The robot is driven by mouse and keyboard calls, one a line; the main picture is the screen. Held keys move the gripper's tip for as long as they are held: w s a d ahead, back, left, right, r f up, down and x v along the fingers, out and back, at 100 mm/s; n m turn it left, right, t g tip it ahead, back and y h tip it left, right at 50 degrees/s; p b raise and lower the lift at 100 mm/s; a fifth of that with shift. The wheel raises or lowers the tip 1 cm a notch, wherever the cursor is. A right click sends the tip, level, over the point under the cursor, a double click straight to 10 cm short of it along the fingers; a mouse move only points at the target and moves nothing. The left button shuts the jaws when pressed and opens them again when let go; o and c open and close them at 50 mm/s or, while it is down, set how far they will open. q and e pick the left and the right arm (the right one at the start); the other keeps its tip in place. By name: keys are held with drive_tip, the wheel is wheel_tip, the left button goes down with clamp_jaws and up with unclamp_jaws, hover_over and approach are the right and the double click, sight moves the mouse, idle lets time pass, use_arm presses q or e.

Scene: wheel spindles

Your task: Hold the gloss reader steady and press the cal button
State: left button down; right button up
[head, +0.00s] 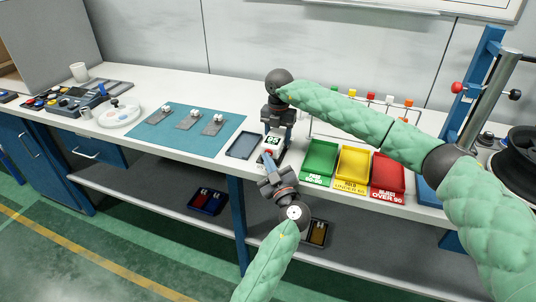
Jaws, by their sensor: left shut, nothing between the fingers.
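The gloss reader (273,142) is a small device with a pale, dark-marked face, standing on the white bench near the middle of the head view. My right gripper (278,131) comes down from above, with its fingers on either side of the reader's upper part; it looks shut on it. My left gripper (267,157) reaches up from below, shut and empty, its tips at the reader's front low edge. A bit of red shows at these tips, where the cal button seems to be; contact cannot be made out. The grippers hide much of the reader.
A dark grey tray (242,145) lies left of the reader. Green (319,160), yellow (353,167) and red (388,176) trays stand to its right. A teal mat (180,146) holds grey plates with small parts. A white round dish (118,117) lies farther left.

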use_arm(q)
drive_tip(key=shift+s, duration=0.2)
drive_tip(key=shift+s+a, duration=0.25)
drive_tip(key=shift+s, duration=0.35)
drive_tip(key=shift+s+a, duration=0.25)
drive_tip(key=shift+s, duration=0.55)
drive_tip(key=shift+s+a, duration=0.3)
drive_tip(key=shift+s, duration=0.45)
drive_tip(key=shift+s+a, duration=0.25)
drive_tip(key=shift+s, duration=0.55)
use_arm(e)
drive_tip(key=o, duration=1.3)
